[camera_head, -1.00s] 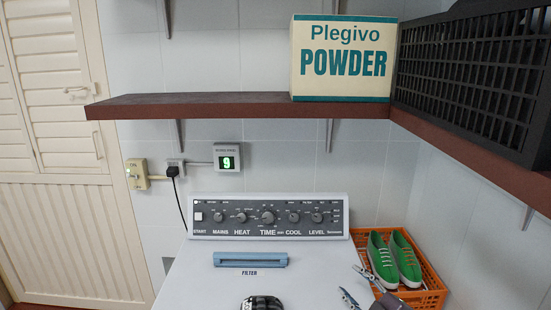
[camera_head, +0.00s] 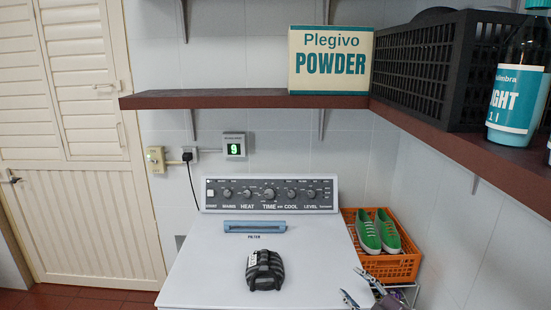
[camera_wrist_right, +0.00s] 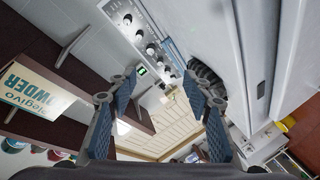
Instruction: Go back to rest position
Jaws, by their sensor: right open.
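My right gripper (camera_head: 362,299) shows at the bottom right of the head view, near the front right edge of the white machine (camera_head: 200,270). In the right wrist view, its two fingers (camera_wrist_right: 160,95) stand apart with nothing between them. The gripper is open and empty. My left gripper is not in view. A black ribbed object (camera_head: 265,270) rests on top of the machine, left of the right gripper and apart from it; part of it also shows in the right wrist view (camera_wrist_right: 205,74).
An orange crate (camera_head: 388,268) with green shoes (camera_head: 378,231) stands right of the machine. A brown shelf (camera_head: 215,100) above holds a powder box (camera_head: 330,60), a black crate (camera_head: 425,65) and a bottle (camera_head: 515,95). Red floor (camera_head: 75,300) shows at the lower left.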

